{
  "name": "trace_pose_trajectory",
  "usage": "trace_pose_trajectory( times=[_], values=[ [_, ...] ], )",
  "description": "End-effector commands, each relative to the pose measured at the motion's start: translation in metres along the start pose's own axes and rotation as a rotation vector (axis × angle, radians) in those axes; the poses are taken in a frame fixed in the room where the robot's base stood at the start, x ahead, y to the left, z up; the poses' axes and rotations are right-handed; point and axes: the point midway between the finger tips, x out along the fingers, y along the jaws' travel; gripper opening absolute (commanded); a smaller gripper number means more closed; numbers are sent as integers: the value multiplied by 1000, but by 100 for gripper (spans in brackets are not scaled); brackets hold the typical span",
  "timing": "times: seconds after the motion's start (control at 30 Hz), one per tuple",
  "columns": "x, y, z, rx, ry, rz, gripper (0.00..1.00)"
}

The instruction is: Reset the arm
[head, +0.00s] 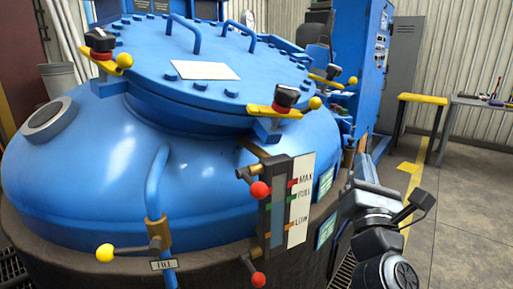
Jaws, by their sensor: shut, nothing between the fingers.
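My gripper (362,168) is at the lower right of the head view, at the end of my dark grey arm. It points away from the camera. It is shut and holds nothing. It is in front of the right side of the large blue furnace (90,175), beside the level gauge. In this view I cannot tell how far apart the gripper and the furnace are. The rest of my arm runs out of the bottom edge of the picture.
The furnace's bolted lid (200,60) has yellow-handled clamps (275,108). Red-knobbed valve handles (260,190) and a yellow-knobbed one (105,252) stick out in front. The concrete floor (470,220) at right is clear.

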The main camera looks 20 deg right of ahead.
Motion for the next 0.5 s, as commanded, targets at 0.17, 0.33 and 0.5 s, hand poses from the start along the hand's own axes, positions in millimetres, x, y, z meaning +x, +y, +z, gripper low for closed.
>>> trace_pose_trajectory(
  times=[0.17, 0.33, 0.5],
  values=[
    [-6, -2, -3, -45, 5, 3, 0],
    [-50, -12, -14, -363, 30, 37, 0],
    [-116, -24, -24, -870, 54, 126, 0]
  ],
)
